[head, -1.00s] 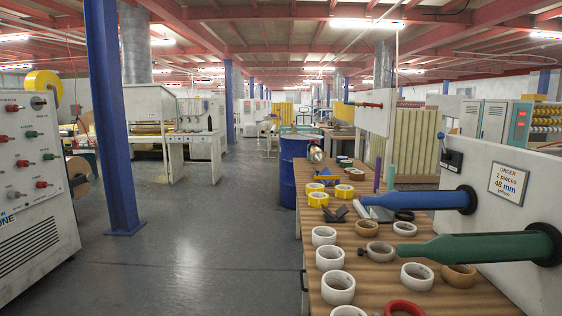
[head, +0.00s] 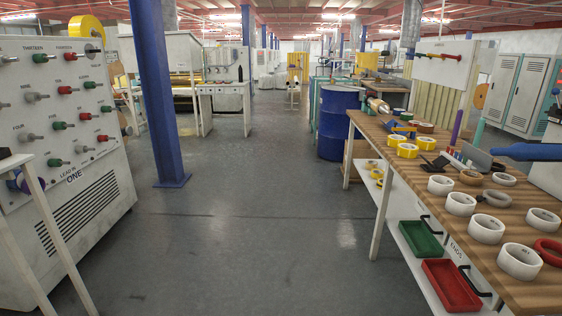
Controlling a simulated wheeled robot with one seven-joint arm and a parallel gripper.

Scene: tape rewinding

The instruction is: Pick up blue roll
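I see no clearly recognisable blue roll. A small blue item (head: 403,129) lies on the wooden table (head: 540,205), behind the yellow rolls; it is too small to tell if it is a roll. A purple-blue round thing (head: 22,183) shows low on the left machine's panel, partly hidden by a white frame. A blue spindle (head: 533,152) juts in at the right edge, with its base out of view. My gripper is not in view.
Yellow rolls (head: 407,150), several white rolls (head: 486,229) and a red roll (head: 549,252) lie on the table. Green (head: 424,240) and red (head: 451,286) bins sit below. A blue post (head: 155,95) and blue barrel (head: 338,123) flank open grey floor.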

